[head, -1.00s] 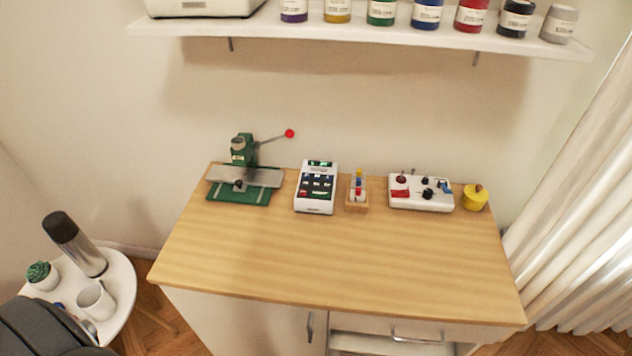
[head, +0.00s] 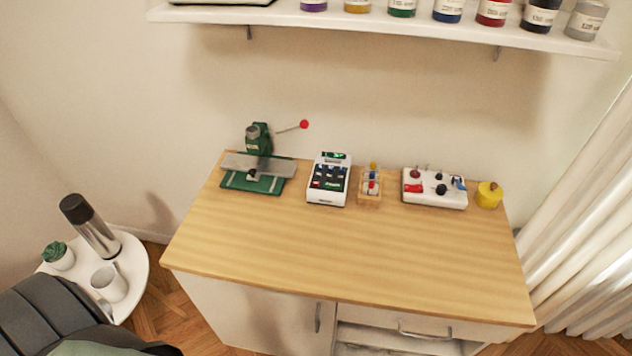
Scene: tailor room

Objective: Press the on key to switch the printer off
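The printer (head: 329,183) looks to be the small white device with a dark keypad and a small display with green on it, standing upright near the back of the wooden table (head: 340,250). Its keys are too small to tell which one is the on key. Whether the display is lit is not clear. Neither of my grippers is in view.
Left of the printer stands a green press (head: 258,140) with a red-knobbed lever. Right of it are a small wooden rack (head: 370,200), a white switch box (head: 435,188) and a yellow pot (head: 488,195). The table's front is clear. A shelf (head: 400,33) hangs above.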

